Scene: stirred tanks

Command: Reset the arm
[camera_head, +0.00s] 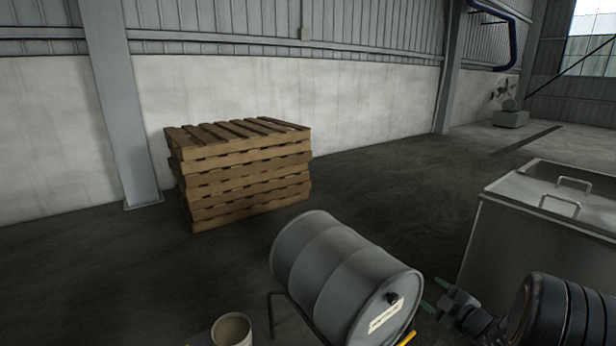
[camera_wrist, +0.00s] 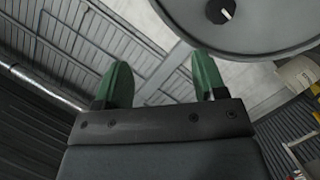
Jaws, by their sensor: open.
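My gripper (camera_head: 434,296) is at the lower right of the head view, beside the labelled end of a grey drum (camera_head: 335,265). Its two green fingers are spread apart with nothing between them, as the wrist view also shows (camera_wrist: 163,82). The drum lies on its side on a dark stand (camera_head: 277,310). In the wrist view the drum's round end (camera_wrist: 260,28), with a black knob, fills the upper right, beyond the right finger. My dark arm reaches in from the lower right corner of the head view.
A beige bucket (camera_head: 232,328) stands left of the drum. A grey metal tank (camera_head: 520,240) with lid handles stands at the right, close to my arm. Stacked wooden pallets (camera_head: 245,180) stand by the wall. The floor (camera_head: 390,185) behind the drum is clear.

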